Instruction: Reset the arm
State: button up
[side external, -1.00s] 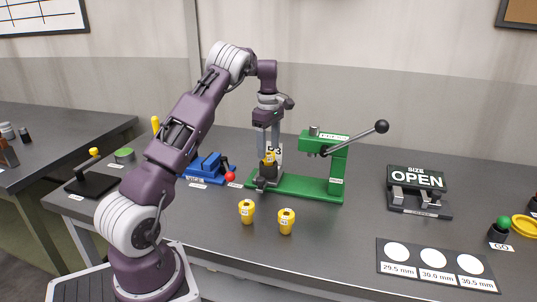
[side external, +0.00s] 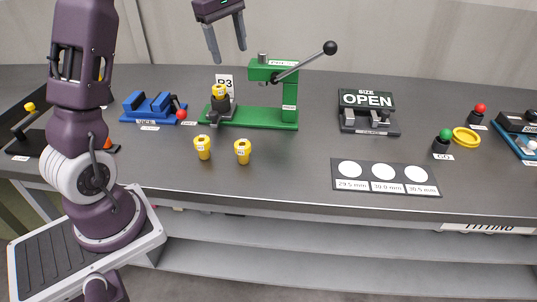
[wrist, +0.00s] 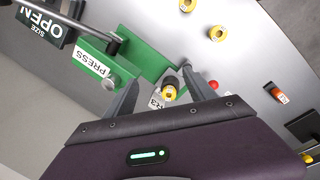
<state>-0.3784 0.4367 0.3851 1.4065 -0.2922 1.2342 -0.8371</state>
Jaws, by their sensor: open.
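My gripper (side external: 228,54) is raised above the bench, over the left part of the green press (side external: 289,95), with its fingers apart and nothing between them. In the wrist view my gripper (wrist: 160,76) also shows two spread, empty fingers. A yellow-topped piece (side external: 219,91) stands in a dark holder at the left end of the press base, below and clear of the fingers; it also shows in the wrist view (wrist: 169,93). Two yellow pieces, one on the left (side external: 203,148) and one on the right (side external: 243,151), stand upright on the bench in front of the press.
A blue vise (side external: 150,107) is left of the press. The press lever (side external: 306,61) sticks out up and right. A gauge marked SIZE OPEN (side external: 367,112) and a card with white circles (side external: 385,179) are to the right. The bench between card and yellow pieces is clear.

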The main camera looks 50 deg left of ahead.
jog(key=s+d+r+m+t, duration=0.1)
jog(key=s+d+r+m, duration=0.25)
jog(key=d, duration=0.35)
jog(key=s+d+r+m+t, duration=0.1)
jog(key=s+d+r+m, duration=0.1)
jog(key=s+d+m, duration=0.4)
jog(key=s+d+f+m+t, duration=0.1)
jog(key=s+d+f+m, duration=0.1)
jog(key=s+d+m, duration=0.2)
jog(key=s+d+f+m, duration=0.3)
jog(key=s+d+m, duration=0.2)
jog(key=s, duration=0.6)
jog(key=d, duration=0.2)
jog(key=shift+s+d+t, duration=0.3)
jog(key=shift+t, duration=0.1)
